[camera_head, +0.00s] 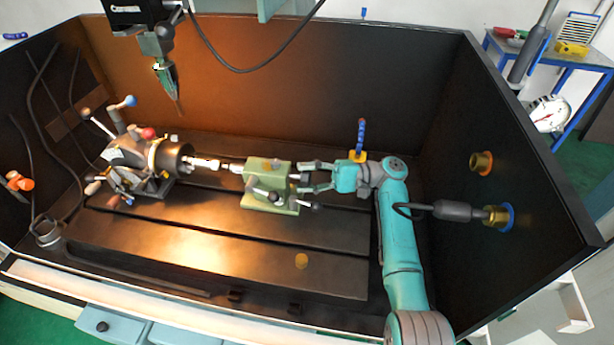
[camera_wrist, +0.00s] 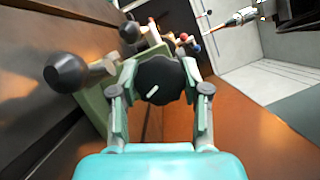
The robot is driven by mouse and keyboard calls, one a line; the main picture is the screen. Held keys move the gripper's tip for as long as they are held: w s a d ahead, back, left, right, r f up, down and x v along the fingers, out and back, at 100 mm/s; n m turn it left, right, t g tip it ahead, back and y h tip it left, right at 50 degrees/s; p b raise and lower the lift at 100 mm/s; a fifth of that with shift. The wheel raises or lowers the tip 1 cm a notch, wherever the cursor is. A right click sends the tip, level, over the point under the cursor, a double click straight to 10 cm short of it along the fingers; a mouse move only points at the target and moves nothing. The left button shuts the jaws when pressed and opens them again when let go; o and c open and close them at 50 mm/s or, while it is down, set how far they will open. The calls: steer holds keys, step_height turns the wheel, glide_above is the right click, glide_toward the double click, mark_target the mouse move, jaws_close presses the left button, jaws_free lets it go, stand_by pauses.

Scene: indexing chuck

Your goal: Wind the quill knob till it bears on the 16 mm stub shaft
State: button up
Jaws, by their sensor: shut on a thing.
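The green tailstock (camera_head: 268,180) stands on the bed in the middle of the head view. The black quill knob (camera_wrist: 160,80), with a white mark on its face, is at its right end. My gripper (camera_wrist: 160,92) has its two fingers on either side of the knob, shut on it; it also shows in the head view (camera_head: 308,178). The stub shaft (camera_head: 206,163) is a bright bar between the chuck (camera_head: 172,158) and the tailstock. Its left end is in the chuck. At this size I cannot tell whether the quill tip touches its right end.
A black ball-ended lever (camera_wrist: 68,74) sticks out beside my gripper. A tool spindle (camera_head: 166,75) hangs above the chuck. Dark enclosure walls (camera_head: 330,75) stand behind and to the right.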

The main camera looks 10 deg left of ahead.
steer(key=shift+m+t+y, duration=0.35)
steer(key=shift+m+y, duration=0.1)
steer(key=shift+m, duration=0.85)
steer(key=shift+m+t+y, duration=0.35)
steer(key=shift+m+y, duration=0.1)
steer(key=shift+m, duration=0.85)
steer(key=o, duration=1.1)
steer(key=shift+o, duration=0.2)
step_height(320, 180, up, 10)
steer(key=shift+f, duration=0.1)
